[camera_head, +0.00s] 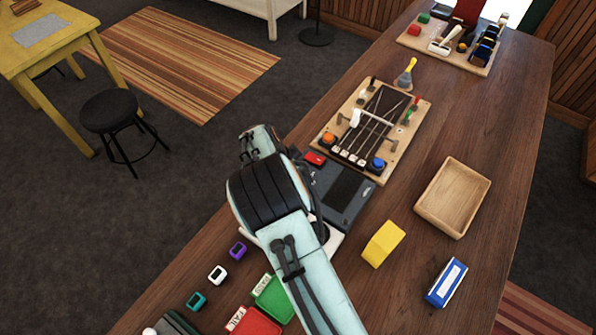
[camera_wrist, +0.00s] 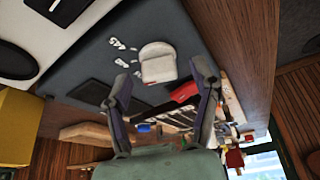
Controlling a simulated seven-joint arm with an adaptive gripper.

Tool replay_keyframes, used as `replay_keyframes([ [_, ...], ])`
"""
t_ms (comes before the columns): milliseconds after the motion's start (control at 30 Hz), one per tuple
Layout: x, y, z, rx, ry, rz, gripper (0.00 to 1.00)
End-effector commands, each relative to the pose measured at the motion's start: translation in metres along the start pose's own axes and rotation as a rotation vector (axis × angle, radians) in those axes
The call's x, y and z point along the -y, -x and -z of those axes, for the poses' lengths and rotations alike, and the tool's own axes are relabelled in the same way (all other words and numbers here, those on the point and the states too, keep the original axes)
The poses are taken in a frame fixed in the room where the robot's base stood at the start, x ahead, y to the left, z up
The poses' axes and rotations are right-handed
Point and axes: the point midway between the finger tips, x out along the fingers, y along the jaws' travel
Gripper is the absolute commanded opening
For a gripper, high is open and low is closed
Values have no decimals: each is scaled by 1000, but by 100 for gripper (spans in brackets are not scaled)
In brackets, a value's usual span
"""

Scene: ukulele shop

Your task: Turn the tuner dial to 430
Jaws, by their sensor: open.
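The tuner is a dark grey box (camera_head: 350,187) on the workbench, partly hidden by my arm in the head view. In the wrist view its dark face (camera_wrist: 90,55) carries the dial, a pale off-white knob (camera_wrist: 158,62). White markings (camera_wrist: 122,55) stand to the left of the dial; I cannot read them. A small reddish mark shows at the knob's lower edge. My gripper (camera_wrist: 162,80) is open, with the dial seen between and just beyond its fingertips. I cannot tell whether either finger touches it. The head view does not show the fingertips or dial clearly.
Behind is a wooden board (camera_head: 412,125) with strings and knobs. To the right are a yellow block (camera_head: 383,243), an empty wooden tray (camera_head: 428,208) and a blue-white box (camera_head: 446,283). Small tuners and red and green boxes lie nearer.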

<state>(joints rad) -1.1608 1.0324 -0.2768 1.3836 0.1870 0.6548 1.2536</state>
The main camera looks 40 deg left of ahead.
Motion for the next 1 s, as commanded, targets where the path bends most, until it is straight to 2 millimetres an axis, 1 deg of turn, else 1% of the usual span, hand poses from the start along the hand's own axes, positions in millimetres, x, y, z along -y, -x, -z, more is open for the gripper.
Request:
replay_keyframes([
  [167,0,0,0,0,-1,0,61],
  [200,0,0,0,0,-1,0,58],
  [267,0,0,0,0,-1,0,39],
  [300,0,0,0,0,-1,0,26],
  [367,0,0,0,0,0,0,8],
  [400,0,0,0,0,0,0,0],
  [767,-1,0,0,1,28,11,0],
  [1000,-1,0,0,1,146,62,0],
])
